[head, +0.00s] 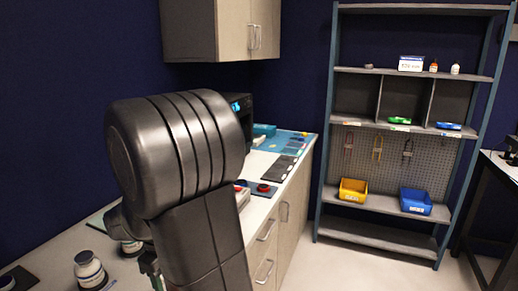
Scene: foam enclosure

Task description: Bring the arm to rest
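My arm rises large in the centre left of the head view and hides much of the counter behind it. My gripper (150,268) shows only in part at the lower left, low over the counter beside the arm link. Its fingertips are mostly hidden, so I cannot tell whether it is open or shut, or whether it holds anything.
A red button (263,188) sits near the counter's front edge. A shelf rack (325,150) with a yellow bin (352,191) and a blue bin (415,202) stands right. Floor between is clear.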

